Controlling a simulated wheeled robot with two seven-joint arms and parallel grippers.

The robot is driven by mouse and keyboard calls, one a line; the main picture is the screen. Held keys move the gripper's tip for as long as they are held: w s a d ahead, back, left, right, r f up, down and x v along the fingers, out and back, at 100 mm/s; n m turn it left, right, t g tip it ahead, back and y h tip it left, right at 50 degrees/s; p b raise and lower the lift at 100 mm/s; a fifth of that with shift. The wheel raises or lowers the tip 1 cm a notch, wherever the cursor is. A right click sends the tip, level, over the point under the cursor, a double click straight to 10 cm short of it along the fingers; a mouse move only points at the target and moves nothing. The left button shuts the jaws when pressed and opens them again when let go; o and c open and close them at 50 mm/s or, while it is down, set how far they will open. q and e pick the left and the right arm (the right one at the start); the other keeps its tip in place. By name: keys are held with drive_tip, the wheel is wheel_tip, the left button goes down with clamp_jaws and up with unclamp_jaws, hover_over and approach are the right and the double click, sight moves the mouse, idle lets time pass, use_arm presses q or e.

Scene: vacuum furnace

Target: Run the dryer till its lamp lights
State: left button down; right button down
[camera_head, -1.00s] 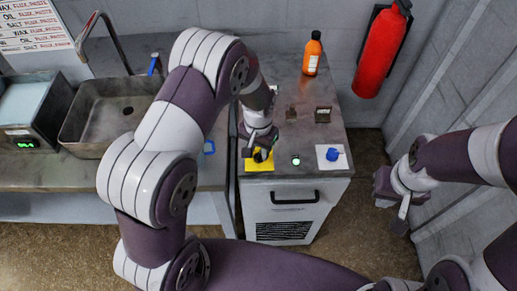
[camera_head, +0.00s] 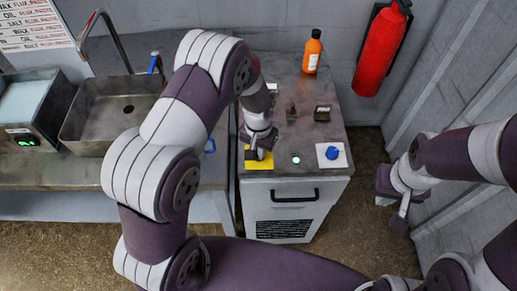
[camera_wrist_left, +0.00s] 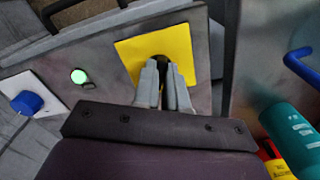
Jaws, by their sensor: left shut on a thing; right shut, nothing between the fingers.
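A grey cabinet (camera_head: 282,205) with a handle and black grille stands in front of me. On its top front edge are a yellow plate (camera_head: 257,164), a small round lamp (camera_head: 296,159) and a blue knob (camera_head: 332,153) on a white plate. The lamp glows green in the left wrist view (camera_wrist_left: 78,76). My left gripper (camera_head: 260,153) is at the yellow plate, shut on a dark knob (camera_wrist_left: 161,62), mostly hidden between the fingers. My right gripper (camera_head: 401,213) is shut and empty, out to the right of the cabinet.
An orange bottle (camera_head: 312,52) stands at the cabinet top's back edge, and a red extinguisher (camera_head: 382,50) hangs on the wall. A sink (camera_head: 110,108) and a device with a green display (camera_head: 28,138) are on the left. A teal bottle (camera_wrist_left: 290,130) shows in the wrist view.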

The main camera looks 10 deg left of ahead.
use_arm(q)
drive_tip(key=n, duration=0.6)
drive_tip(key=shift+d+r, duration=0.1)
drive_tip(key=shift+d, duration=0.05)
drive_tip(key=n, duration=0.4)
drive_tip(key=shift+w+n+p, duration=0.15)
drive_tip(key=shift+n+p, duration=0.2)
drive_tip(key=shift+n, duration=0.35)
drive_tip(key=c, duration=1.2)
unclamp_jaws()
wheel_tip(320, 180, up, 13)
drive_tip(key=shift+f+b, duration=0.15)
drive_tip(key=shift+b, duration=0.8)
